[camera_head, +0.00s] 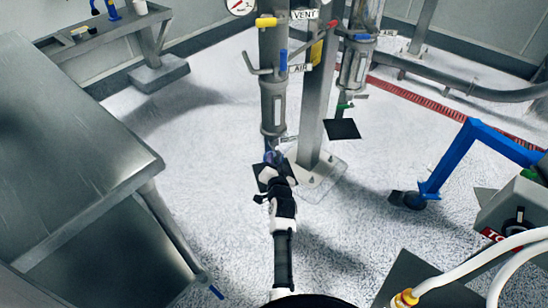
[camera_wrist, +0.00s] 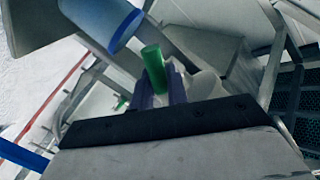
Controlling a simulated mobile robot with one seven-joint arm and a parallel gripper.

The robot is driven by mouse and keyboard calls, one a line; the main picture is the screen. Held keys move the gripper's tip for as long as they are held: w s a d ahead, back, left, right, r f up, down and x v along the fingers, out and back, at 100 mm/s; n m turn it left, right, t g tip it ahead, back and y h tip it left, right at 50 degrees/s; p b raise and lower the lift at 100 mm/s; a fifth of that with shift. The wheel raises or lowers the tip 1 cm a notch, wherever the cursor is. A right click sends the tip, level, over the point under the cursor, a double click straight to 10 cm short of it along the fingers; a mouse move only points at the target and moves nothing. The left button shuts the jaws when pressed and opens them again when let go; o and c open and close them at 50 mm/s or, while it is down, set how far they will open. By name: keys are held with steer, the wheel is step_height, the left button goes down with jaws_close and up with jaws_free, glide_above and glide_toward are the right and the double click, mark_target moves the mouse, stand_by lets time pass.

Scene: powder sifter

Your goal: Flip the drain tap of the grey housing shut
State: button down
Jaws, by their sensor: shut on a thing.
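The grey housing (camera_head: 273,75) is an upright cylinder on a post in the upper middle of the head view. My gripper (camera_head: 273,158) is at its lower end and hides the drain outlet there. In the wrist view, a green tap handle (camera_wrist: 153,66) stands between the two purple fingers of my gripper (camera_wrist: 161,84). The fingers are shut on this handle, and its top sticks out past them. The handle's lower part and the tap body are hidden by the fingers and the gripper body.
A second housing (camera_head: 355,65) with its own green tap (camera_head: 345,106) stands to the right. Yellow and blue handles (camera_head: 266,22) jut from the pipework above. A steel table (camera_head: 75,150) is at left, a blue wheeled frame (camera_head: 450,160) at right.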

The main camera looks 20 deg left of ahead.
steer(key=m+p, duration=0.1)
steer(key=r+m+p, duration=0.1)
steer(key=m, duration=0.1)
steer(key=m+g+p, duration=0.1)
steer(key=shift+s+a+r+m+y, duration=0.15)
steer(key=shift+a+r+m+y, duration=0.15)
steer(key=shift+a+m+y, duration=0.1)
steer(key=m, duration=0.2)
steer(key=r+m+g+y+p, duration=0.1)
steer(key=shift+m, duration=0.4)
steer(key=shift+a+p, duration=0.1)
steer(key=shift+p, duration=0.2)
steer(key=c, duration=1.4)
jaws_free()
steer(key=shift+c, duration=0.2)
steer(key=shift+f, duration=0.1)
steer(key=shift+s, duration=0.1)
steer(key=b+v, duration=0.1)
steer(key=v, duration=1.2)
steer(key=shift+s+d, duration=0.25)
steer(key=shift+s, duration=0.05)
